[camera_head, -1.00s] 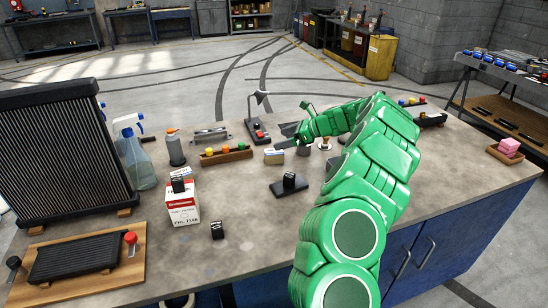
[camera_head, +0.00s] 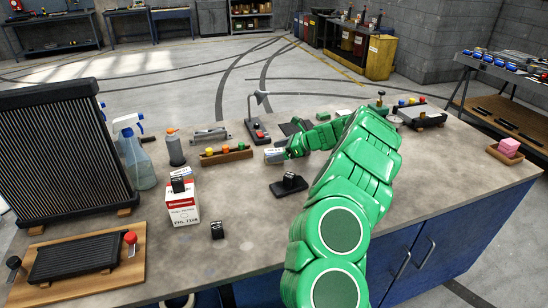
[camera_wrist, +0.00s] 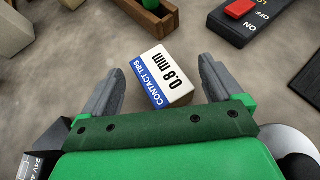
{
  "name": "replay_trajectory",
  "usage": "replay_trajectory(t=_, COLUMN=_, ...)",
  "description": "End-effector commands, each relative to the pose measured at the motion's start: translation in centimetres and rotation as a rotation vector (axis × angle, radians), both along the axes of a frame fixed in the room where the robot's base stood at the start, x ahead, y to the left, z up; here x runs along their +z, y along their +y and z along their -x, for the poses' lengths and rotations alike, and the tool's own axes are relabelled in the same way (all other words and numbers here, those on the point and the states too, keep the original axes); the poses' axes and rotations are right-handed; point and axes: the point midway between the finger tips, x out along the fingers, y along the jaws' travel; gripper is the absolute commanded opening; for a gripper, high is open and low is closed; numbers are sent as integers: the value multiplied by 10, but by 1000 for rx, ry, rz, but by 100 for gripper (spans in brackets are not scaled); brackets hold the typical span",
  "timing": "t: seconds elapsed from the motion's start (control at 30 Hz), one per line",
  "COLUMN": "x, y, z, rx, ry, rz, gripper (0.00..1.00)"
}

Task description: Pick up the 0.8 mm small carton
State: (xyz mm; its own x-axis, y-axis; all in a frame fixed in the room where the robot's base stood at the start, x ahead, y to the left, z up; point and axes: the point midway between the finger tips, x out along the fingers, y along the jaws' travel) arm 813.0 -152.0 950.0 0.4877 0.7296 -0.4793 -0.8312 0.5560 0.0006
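The small carton (camera_wrist: 162,78) lies on the bench in the wrist view, with a blue band reading "CONTACT TIPS" and "0.8 mm" in black on white. It sits between the two grey fingers of my gripper (camera_wrist: 160,85), with a visible gap on each side. My gripper is open and empty. In the head view the carton (camera_head: 274,156) is on the bench behind the black stand, and my gripper (camera_head: 285,150) is right beside it, its fingertips mostly hidden by my green arm.
A wooden tray with coloured knobs (camera_head: 226,156) is left of the carton. A black stand with a box (camera_head: 289,184) is in front. A black switch box (camera_wrist: 248,20) is beyond my right finger. A red and white carton (camera_head: 182,204) stands nearer the front left.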

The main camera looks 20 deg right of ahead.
Motion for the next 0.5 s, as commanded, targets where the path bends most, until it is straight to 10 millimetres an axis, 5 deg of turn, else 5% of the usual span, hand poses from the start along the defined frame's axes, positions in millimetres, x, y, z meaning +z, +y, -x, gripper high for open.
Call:
replay_trajectory(t=0.43, x=0, y=0, z=0, rx=0, ry=1, rz=1, gripper=23)
replay_trajectory(t=0.5, x=0, y=0, z=0, rx=0, ry=0, rz=0, gripper=20)
